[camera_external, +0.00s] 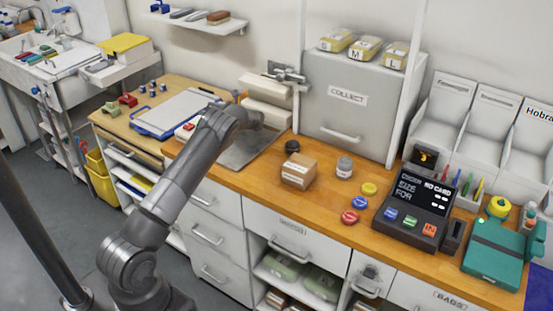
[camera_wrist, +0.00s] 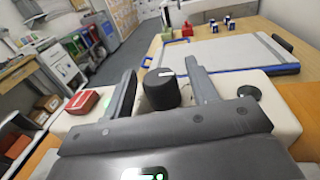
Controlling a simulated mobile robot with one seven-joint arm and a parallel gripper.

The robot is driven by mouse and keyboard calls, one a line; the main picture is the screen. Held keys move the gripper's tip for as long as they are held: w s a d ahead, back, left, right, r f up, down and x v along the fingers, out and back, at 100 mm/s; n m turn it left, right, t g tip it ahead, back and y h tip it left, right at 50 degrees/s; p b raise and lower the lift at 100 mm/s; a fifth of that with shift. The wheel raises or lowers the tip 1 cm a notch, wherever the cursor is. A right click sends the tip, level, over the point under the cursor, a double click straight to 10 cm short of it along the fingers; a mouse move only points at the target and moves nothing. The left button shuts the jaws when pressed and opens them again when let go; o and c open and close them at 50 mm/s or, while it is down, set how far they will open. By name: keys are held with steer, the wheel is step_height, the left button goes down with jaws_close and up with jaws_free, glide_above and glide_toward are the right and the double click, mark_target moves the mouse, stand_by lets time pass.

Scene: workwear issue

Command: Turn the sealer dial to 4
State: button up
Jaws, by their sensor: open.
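In the wrist view, a black dial (camera_wrist: 160,92) with a white mark on top stands on a cream body (camera_wrist: 275,107), which looks like the sealer. Its setting cannot be read. My gripper (camera_wrist: 160,68) is open, with one finger on each side of the dial. There seems to be a gap on both sides, but contact is hard to judge. A red block (camera_wrist: 82,102) and a black disc (camera_wrist: 249,92) are on the cream body. In the external view, my gripper (camera_external: 252,120) is over the cream machine (camera_external: 267,112); my arm hides the dial there.
A blue-edged board (camera_external: 178,112) lies left of the machine. A cardboard box (camera_external: 298,173), a dark jar (camera_external: 292,146), and a grey-lidded jar (camera_external: 344,166) stand to the right. Farther right are coloured discs and a black terminal (camera_external: 410,208). A grey COLLECT cabinet (camera_external: 345,120) stands behind.

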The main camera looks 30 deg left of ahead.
steer(key=c, duration=0.9)
steer(key=shift+c, duration=0.2)
steer(key=shift+m+t, duration=0.3)
steer(key=shift+t, duration=0.2)
steer(key=m+t, duration=0.3)
steer(key=t, duration=0.2)
steer(key=shift+m+t+h, duration=1)
steer(key=shift+m+t, duration=0.9)
steer(key=shift+t, duration=1)
steer(key=o, duration=0.9)
steer(key=shift+o, duration=0.2)
